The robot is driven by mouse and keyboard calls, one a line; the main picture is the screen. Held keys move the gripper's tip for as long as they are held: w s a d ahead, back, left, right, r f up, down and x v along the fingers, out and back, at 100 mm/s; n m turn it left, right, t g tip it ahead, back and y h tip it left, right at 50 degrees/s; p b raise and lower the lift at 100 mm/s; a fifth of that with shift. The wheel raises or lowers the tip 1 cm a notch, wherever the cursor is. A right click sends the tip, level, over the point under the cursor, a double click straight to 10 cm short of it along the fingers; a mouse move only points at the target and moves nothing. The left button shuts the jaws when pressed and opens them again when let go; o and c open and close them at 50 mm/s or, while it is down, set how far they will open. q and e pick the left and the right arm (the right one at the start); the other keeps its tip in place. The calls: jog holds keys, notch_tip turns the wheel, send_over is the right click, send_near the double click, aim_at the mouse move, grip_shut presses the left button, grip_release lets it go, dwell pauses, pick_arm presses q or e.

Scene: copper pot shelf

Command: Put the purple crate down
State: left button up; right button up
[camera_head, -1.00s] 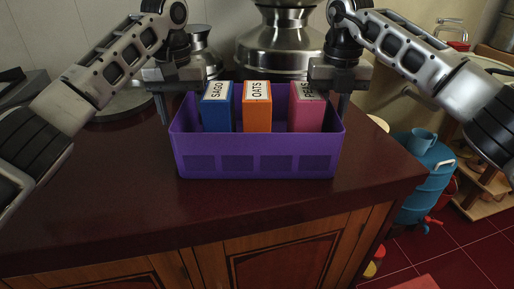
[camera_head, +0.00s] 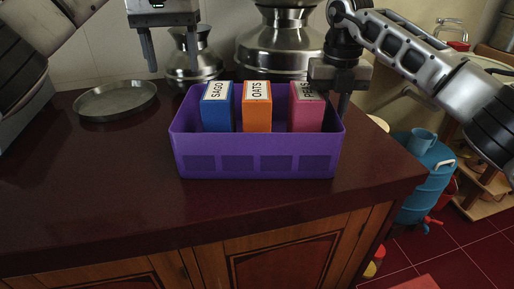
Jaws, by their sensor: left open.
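The purple crate (camera_head: 258,163) sits upright on the dark red countertop (camera_head: 110,190), near its front edge.
A round metal tray (camera_head: 116,101) lies on the counter at the left. Steel pots (camera_head: 282,48) stand behind the crate, with a smaller one (camera_head: 193,62) beside them. The counter's right edge drops off near a blue water container (camera_head: 424,180).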

jog(key=o, duration=0.7)
notch_tip(320, 180, up, 12)
dwell(0.4)
